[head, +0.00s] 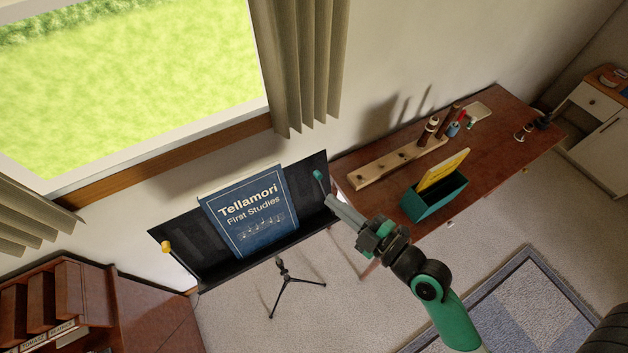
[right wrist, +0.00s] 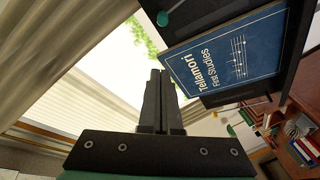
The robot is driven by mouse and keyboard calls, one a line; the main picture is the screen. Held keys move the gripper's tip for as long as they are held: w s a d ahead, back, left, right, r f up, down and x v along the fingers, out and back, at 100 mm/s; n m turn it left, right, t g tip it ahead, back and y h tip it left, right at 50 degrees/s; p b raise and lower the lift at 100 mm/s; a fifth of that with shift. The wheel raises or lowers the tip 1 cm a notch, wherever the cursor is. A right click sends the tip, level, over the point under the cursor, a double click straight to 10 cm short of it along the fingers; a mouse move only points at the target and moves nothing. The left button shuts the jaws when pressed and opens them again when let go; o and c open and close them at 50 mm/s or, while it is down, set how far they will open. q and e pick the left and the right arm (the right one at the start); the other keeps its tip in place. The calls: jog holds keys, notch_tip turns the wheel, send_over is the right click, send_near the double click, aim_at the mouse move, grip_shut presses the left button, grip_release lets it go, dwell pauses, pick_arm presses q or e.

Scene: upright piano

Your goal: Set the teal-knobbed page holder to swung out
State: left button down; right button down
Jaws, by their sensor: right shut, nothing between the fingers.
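The black music stand (head: 180,245) holds a blue book titled Tellamori First Studies (head: 246,213), also in the right wrist view (right wrist: 225,55). The teal knob of the page holder (head: 318,176) shows by the right end of the stand's desk. It also shows in the right wrist view (right wrist: 163,18), beyond the fingertips, with a dark arm running from it; how far the holder is swung is hard to tell. My right gripper (head: 332,199) is shut and empty, its tips close to the teal knob; contact cannot be told. My left gripper is not in view.
A yellow knob (head: 166,247) is at the desk's left end. A wooden table (head: 500,115) with a teal box (head: 432,200) and a pegged wooden rack (head: 372,172) stands to the right. The window and curtain (head: 300,60) are behind. Carpet around the stand's tripod is clear.

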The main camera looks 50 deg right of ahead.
jog(key=w+p, duration=0.4)
jog(key=w, duration=0.6)
jog(key=s+d+f+b, duration=0.2)
jog(key=d+f, duration=0.1)
jog(key=shift+d+b, duration=0.2)
jog(key=shift+b, duration=0.15)
jog(key=shift+w, duration=0.1)
jog(key=d+b, duration=0.1)
jog(key=d+m+b, duration=0.1)
jog(key=s+d+m+b, duration=0.1)
jog(key=b, duration=0.1)
jog(key=shift+d+r+h, duration=0.15)
jog(key=shift+r+h, duration=0.1)
jog(key=shift+h, duration=0.05)
jog(key=shift+t, duration=0.3)
